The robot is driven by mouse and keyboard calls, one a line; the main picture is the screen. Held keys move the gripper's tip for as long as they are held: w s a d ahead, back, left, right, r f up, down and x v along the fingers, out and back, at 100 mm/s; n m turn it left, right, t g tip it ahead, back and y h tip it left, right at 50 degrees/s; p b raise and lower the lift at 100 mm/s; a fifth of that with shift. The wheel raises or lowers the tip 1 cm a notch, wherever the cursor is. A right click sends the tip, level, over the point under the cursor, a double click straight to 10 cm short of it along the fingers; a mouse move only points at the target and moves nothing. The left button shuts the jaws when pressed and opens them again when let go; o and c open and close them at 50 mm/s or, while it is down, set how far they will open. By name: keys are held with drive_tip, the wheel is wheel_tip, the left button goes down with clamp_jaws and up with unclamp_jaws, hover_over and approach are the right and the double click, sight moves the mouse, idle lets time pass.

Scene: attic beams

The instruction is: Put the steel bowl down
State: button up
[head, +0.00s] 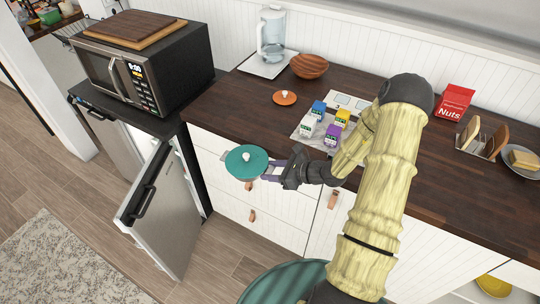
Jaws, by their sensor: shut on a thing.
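My gripper (268,172) is shut on a round teal lid-like thing (243,164) with a small white knob on top. It holds this thing roughly level at its right edge, in front of the white drawers, and the thing looks clear of the counter. I see no steel bowl in this view. Anything under the teal thing is hidden.
The dark wood counter (245,97) carries an orange knobbed lid (285,97), a wooden bowl (309,66), several small cartons, a glass jug (271,35) and a red nuts packet (455,101). An open fridge door (163,215) stands at left below a microwave (125,75).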

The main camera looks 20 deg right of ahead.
drive_tip(key=s+a+f, duration=0.1)
drive_tip(key=s+f, duration=0.2)
drive_tip(key=f, duration=0.2)
drive_tip(key=s+a+f+n, duration=0.1)
drive_tip(key=s+f, duration=0.1)
drive_tip(key=f, duration=0.4)
drive_tip(key=shift+s+f+y, duration=0.2)
drive_tip(key=shift+s+y, duration=0.2)
drive_tip(key=shift+s, duration=0.2)
